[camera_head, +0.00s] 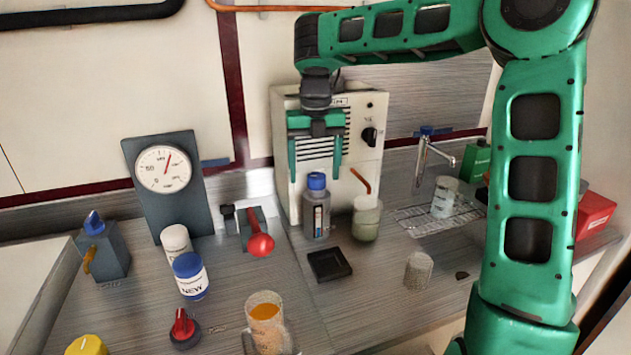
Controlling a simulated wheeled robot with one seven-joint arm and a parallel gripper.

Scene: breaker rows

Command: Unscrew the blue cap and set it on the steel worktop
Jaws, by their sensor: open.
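A grey bottle (317,215) with a blue cap (316,181) stands upright on the steel worktop (365,305), in front of a cream machine. The cap sits on the bottle's top. My gripper (315,174) is green and points down over the bottle. Its two fingers are spread apart, one on each side of the cap in the picture, with a gap on both sides.
A cup of pale green liquid (367,218) stands close right of the bottle. A black tray (329,264) lies in front. A red-knobbed lever (259,243) is to the left.

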